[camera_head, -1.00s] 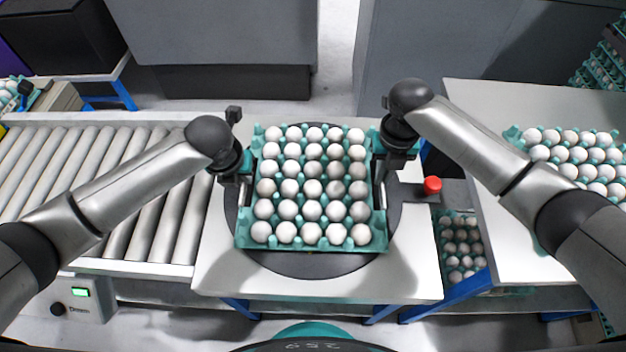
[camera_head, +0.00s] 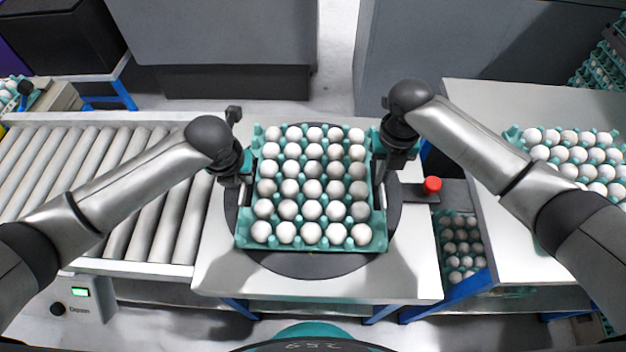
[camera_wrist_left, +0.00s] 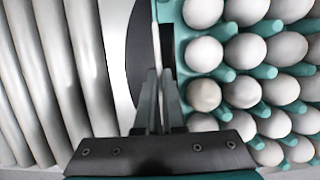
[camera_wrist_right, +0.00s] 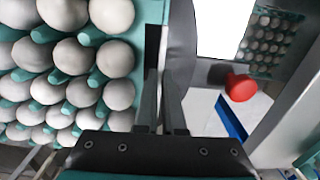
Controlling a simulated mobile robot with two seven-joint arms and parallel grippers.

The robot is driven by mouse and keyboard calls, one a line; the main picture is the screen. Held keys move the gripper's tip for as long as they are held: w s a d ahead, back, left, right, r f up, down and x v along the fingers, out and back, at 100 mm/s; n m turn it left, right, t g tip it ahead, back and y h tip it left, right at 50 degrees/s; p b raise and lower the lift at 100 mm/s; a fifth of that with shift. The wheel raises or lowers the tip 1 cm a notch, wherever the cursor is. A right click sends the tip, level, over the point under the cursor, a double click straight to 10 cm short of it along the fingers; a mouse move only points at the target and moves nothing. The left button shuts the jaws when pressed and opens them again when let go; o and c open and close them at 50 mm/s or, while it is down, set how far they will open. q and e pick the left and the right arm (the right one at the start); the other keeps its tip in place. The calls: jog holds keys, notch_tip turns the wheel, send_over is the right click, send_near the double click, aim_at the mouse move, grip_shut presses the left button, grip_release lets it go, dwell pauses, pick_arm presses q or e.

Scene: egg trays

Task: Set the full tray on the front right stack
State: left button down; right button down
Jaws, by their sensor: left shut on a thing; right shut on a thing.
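A teal tray (camera_head: 310,246) full of white eggs sits over the dark round turntable (camera_head: 300,265) in the middle of the head view. My left gripper (camera_head: 238,172) is shut on the tray's left edge; in the left wrist view its fingers (camera_wrist_left: 158,100) pinch that edge beside the eggs. My right gripper (camera_head: 386,160) is shut on the tray's right edge, and its fingers (camera_wrist_right: 158,105) show there in the right wrist view. A stack with a tray of eggs (camera_head: 513,137) on top stands on the right table. I cannot tell whether the held tray touches the turntable.
A roller conveyor (camera_head: 120,190) lies to the left. A red button (camera_head: 432,185) stands just right of the turntable. The right table (camera_head: 480,100) has bare surface behind its egg tray. More eggs in trays (camera_head: 462,245) show low between the tables. Further stacked trays (camera_head: 603,70) are at far right.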

pick_arm(q)
jog(key=shift+w+r, duration=0.15)
jog(key=shift+r, duration=0.05)
pick_arm(e)
jog(key=shift+w+r, duration=0.2)
